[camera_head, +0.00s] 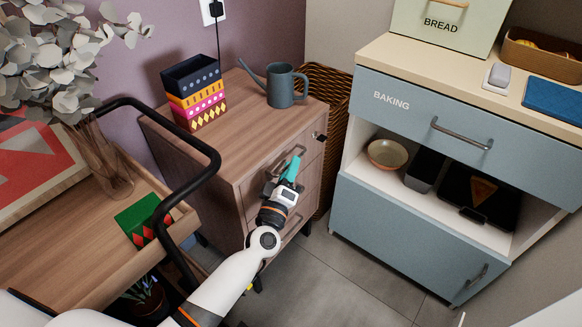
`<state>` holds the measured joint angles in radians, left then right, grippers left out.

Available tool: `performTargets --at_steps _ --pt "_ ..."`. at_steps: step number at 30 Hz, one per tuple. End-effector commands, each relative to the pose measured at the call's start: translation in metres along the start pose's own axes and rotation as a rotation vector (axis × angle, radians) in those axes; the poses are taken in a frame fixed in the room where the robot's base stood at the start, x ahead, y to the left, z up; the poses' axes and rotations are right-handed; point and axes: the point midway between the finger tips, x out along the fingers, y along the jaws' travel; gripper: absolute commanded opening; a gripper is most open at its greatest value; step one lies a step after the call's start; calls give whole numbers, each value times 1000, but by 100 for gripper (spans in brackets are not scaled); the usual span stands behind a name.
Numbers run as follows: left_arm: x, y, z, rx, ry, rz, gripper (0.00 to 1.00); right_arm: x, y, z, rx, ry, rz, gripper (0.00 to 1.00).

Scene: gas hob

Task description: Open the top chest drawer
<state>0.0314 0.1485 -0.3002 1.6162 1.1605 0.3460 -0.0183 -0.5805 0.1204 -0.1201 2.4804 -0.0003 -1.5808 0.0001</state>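The wooden chest (240,130) stands against the wall in the middle of the view. Its top drawer (309,150) looks flush with the chest front. A curved metal handle (289,152) shows on that front, partly behind my gripper. My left gripper (292,168), with teal fingertips, is at the chest front, by the top drawer's handle. It overlaps the handle in the picture; I cannot tell whether it touches or grips it. Whether its fingers are open or shut is unclear. The gripper and wrist hide part of the lower drawer fronts. My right gripper is out of view.
A stack of patterned boxes (194,92) and a grey watering can (281,85) stand on the chest. A wooden table with a black rail (191,196) is at left. A blue cabinet (393,230) stands at right. Tiled floor (340,285) lies open between them.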

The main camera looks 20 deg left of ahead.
Motion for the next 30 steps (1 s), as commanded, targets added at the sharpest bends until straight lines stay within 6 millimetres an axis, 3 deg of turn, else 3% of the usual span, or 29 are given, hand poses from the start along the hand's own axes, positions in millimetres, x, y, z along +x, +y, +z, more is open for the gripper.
performTargets --at_steps 12,18,30 --pt "8 0 0 0 0 1 28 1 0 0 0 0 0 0" --pt "8 0 0 0 0 1 0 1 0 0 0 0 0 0" --pt "7 -2 -2 0 0 1 0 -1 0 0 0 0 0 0"
